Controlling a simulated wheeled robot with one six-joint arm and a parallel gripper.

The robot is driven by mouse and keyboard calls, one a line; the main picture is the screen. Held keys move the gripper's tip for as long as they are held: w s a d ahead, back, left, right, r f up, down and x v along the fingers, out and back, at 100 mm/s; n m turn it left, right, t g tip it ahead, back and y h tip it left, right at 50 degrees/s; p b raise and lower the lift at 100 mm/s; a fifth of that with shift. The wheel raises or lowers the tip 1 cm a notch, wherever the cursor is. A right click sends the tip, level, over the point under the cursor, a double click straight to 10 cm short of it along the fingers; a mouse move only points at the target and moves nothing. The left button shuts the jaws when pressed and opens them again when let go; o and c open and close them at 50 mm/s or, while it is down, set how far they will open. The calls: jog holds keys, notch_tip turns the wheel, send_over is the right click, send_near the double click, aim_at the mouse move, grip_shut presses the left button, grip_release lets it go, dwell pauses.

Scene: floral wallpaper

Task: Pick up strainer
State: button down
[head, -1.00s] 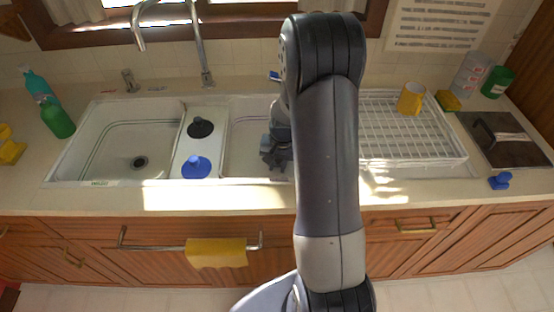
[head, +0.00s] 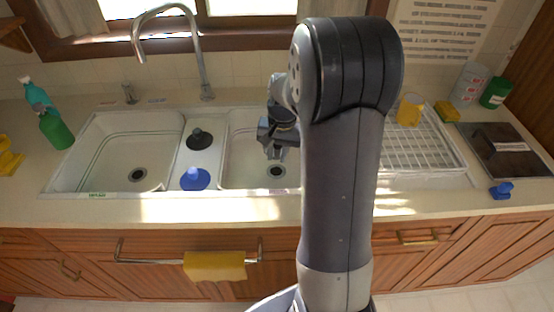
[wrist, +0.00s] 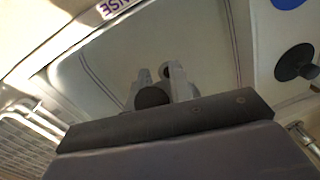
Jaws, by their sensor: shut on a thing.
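My gripper (head: 275,148) is above the right sink basin (head: 240,150) in the head view, high over its drain (head: 277,171). In the wrist view, my gripper (wrist: 161,80) is shut on a small dark round thing (wrist: 152,97), which appears to be the strainer. Much of it is hidden by the fingers and the wrist body, and I cannot make out its details. In the head view I cannot pick it out from the dark gripper parts.
A black plunger-like thing (head: 199,138) and a blue one (head: 195,179) stand on the divider between the basins. A tall faucet (head: 203,65) rises behind. A white drying rack (head: 420,148) is at the right, with a yellow mug (head: 410,109). Green bottles (head: 56,130) stand at the left.

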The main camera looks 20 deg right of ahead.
jog(key=shift+r+p, duration=4.9)
jog(key=shift+r, duration=0.15)
jog(key=shift+d, duration=0.1)
